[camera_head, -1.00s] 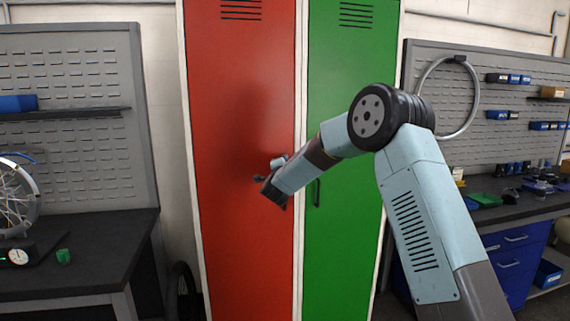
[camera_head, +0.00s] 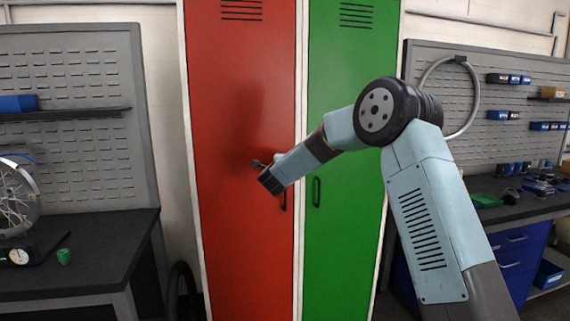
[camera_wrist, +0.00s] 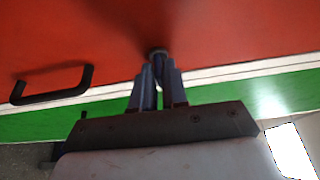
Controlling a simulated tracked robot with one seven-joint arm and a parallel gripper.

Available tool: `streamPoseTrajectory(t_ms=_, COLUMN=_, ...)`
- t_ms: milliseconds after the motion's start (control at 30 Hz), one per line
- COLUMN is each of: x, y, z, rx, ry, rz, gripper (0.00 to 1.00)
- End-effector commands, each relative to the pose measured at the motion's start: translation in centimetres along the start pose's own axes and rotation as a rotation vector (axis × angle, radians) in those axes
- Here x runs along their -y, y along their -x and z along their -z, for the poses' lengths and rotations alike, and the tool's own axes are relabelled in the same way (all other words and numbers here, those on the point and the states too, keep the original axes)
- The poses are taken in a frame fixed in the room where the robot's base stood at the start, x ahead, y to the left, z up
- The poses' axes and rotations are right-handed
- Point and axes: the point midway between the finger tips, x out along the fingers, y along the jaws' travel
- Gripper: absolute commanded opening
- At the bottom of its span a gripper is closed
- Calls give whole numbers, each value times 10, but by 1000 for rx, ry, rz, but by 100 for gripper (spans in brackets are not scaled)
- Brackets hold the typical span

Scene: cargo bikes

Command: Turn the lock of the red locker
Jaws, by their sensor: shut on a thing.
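The red locker (camera_head: 240,110) stands upright in the middle of the head view, its door closed. Its lock (camera_wrist: 157,52) is a small round dark piece on the red door in the wrist view. My gripper (camera_wrist: 158,72) is at the door with its two fingers close together, shut on the lock; the fingers cover most of it. In the head view my gripper (camera_head: 262,171) reaches the red door from the right, and the lock itself is hidden. The red locker's black handle (camera_wrist: 52,84) is left of the fingers in the wrist view; part of it shows below my gripper in the head view (camera_head: 284,200).
A green locker (camera_head: 345,110) with a black handle (camera_head: 316,191) adjoins on the right. A dark workbench (camera_head: 75,245) with a wheel (camera_head: 14,200) stands at the left. Another bench (camera_head: 520,206) with blue drawers stands at the right.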

Motion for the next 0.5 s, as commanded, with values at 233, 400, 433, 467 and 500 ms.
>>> streamPoseTrajectory(t_ms=233, x=-3, y=-3, z=6, rx=-10, ry=3, rz=-3, gripper=0)
streamPoseTrajectory(t_ms=400, x=-2, y=-2, z=5, rx=-7, ry=3, rz=-2, gripper=28)
streamPoseTrajectory(t_ms=433, x=-2, y=-2, z=4, rx=-7, ry=3, rz=-2, gripper=30)
streamPoseTrajectory(t_ms=467, x=-2, y=-2, z=4, rx=-6, ry=3, rz=-2, gripper=33)
streamPoseTrajectory(t_ms=500, x=-2, y=-2, z=4, rx=-5, ry=3, rz=-2, gripper=34)
